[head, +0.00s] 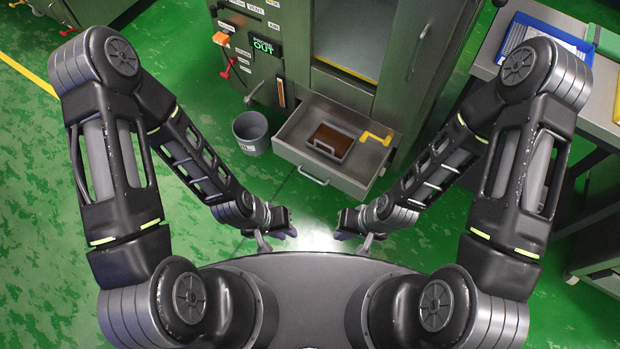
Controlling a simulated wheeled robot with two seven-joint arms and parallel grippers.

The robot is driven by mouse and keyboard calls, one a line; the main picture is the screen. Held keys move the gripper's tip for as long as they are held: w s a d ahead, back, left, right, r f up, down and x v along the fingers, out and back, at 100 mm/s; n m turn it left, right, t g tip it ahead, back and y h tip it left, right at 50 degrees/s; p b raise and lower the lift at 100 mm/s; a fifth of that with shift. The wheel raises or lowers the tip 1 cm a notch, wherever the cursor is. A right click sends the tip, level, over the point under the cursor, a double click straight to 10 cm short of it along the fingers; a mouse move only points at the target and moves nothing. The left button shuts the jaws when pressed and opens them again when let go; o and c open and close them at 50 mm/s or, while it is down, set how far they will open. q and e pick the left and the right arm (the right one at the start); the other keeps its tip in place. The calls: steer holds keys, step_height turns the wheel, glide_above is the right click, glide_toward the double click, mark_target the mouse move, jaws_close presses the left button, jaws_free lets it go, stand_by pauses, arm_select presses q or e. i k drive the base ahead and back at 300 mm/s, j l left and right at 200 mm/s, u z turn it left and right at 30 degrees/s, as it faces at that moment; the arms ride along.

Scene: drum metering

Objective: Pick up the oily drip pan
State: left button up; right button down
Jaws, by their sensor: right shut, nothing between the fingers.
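The drip pan (330,139), a small tray with a dark brown inside and a light front edge, lies in the open drawer (295,151) at the bottom of the green machine. A yellow crank-shaped handle (376,138) lies to its right in the same drawer. My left gripper (283,233) hangs in front of the drawer, low and left of centre, apart from the pan. Its fingers are too small to judge. My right gripper (347,233) is shut and empty, to the right of the left one, also apart from the drawer.
A grey bucket (251,131) stands on the floor left of the drawer. The green machine (290,50) rises behind it. A grey bench (489,58) with a blue-edged tray (550,33) stands at the right. The floor between my grippers and the drawer is clear.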

mark_target(331, 141)
steer(key=i+l+z, duration=0.15)
steer(key=z, duration=0.2)
steer(key=i+l+z, duration=0.1)
steer(key=z, duration=0.25)
steer(key=i+l+z, duration=0.1)
steer(key=z, duration=0.25)
steer(key=i, duration=0.05)
